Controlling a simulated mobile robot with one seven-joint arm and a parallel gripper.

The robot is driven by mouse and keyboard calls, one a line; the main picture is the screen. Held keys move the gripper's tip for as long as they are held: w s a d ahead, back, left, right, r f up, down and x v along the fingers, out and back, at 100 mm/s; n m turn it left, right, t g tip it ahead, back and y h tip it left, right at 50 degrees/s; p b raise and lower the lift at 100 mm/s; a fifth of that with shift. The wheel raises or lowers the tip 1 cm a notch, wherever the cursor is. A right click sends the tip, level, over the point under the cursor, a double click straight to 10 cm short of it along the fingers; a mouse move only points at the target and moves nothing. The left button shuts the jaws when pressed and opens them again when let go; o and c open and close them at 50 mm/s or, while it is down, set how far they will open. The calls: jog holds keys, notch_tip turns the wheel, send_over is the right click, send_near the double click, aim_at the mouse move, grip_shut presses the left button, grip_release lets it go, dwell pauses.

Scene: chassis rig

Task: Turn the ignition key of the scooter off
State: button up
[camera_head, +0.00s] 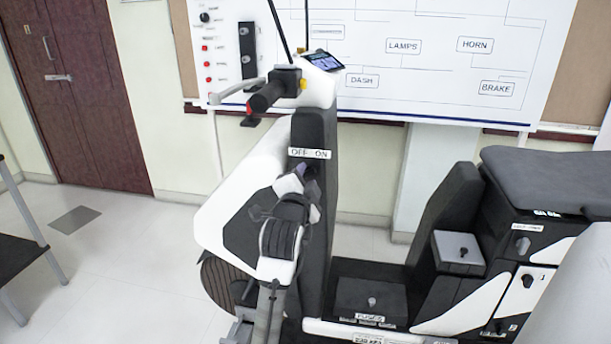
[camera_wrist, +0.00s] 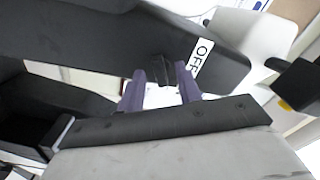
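The scooter (camera_head: 314,140) stands upright, with a white label reading "OFF ON" (camera_head: 309,153) on its dark front panel. In the wrist view the "OFF" part of the label (camera_wrist: 202,57) shows just right of the fingers. My gripper (camera_wrist: 160,80) faces this panel with two purple fingers spread apart. A small black piece, seemingly the ignition key (camera_wrist: 161,68), stands between the fingertips, with gaps visible on both sides. Its exact turn angle cannot be told. In the head view my gripper (camera_head: 308,180) is just below the label, and my arm hides the key.
The handlebar with its black grip (camera_head: 268,92) and the dash screen (camera_head: 324,61) are above my gripper. The seat (camera_head: 545,180) and a fuse box (camera_head: 370,298) are to the right. A wiring board (camera_head: 420,50) hangs behind.

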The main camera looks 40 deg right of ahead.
jog(key=shift+w+d, duration=0.1)
jog(key=shift+c, duration=0.2)
grip_shut()
jog(key=shift+n, duration=0.3)
jog(key=n+p, duration=0.2)
jog(key=n, duration=0.3)
jog(key=shift+r, duration=0.1)
jog(key=n+p, duration=0.2)
jog(key=n, duration=0.4)
jog(key=shift+n, duration=0.3)
dwell(0.4)
